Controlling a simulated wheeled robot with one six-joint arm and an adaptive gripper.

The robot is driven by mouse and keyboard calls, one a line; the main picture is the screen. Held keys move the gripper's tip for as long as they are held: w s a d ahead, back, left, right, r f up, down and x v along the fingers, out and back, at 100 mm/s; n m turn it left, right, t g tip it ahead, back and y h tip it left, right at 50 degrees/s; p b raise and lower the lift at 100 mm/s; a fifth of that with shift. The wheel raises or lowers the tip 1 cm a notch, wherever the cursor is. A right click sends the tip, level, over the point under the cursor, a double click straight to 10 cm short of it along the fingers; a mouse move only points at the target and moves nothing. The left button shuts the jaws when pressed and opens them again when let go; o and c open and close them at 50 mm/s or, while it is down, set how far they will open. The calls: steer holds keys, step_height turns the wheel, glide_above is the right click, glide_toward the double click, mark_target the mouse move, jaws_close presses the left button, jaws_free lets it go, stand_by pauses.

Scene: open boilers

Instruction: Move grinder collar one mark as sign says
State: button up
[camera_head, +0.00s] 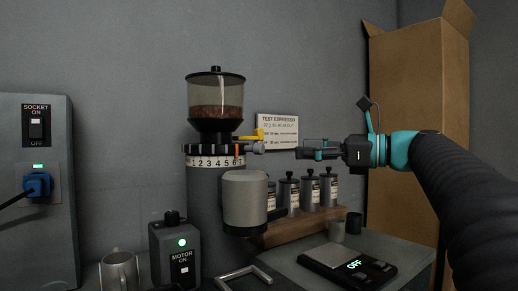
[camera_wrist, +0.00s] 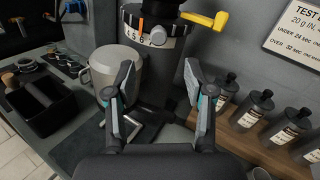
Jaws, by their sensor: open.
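The grinder collar (camera_head: 207,149) is a dark ring above a white numbered band (camera_head: 207,161) under the bean hopper. An orange pointer (camera_head: 237,151) stands at the band's higher numbers, near 6 in the wrist view (camera_wrist: 141,25); its exact mark is unclear. A grey knob (camera_head: 258,147) sticks out on the collar's right, below a yellow lever (camera_head: 253,135); the knob also shows in the wrist view (camera_wrist: 157,36). The sign (camera_head: 278,131) reads TEST ESPRESSO, with "under 24 sec" and "over 32 sec" lines partly illegible. My gripper (camera_head: 303,149) is open and empty, right of the knob, apart from it.
The motor box (camera_head: 174,252) reads ON with a green light. A socket panel (camera_head: 37,170) with a blue plug stands left. A grey container (camera_head: 245,200) hangs below the collar. Several labelled canisters (camera_head: 310,190) stand on a wooden shelf. A scale (camera_head: 348,266) shows OFF.

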mark_target(263, 148)
steer(key=x, duration=1.2)
steer(key=shift+a, duration=0.15)
jaws_close()
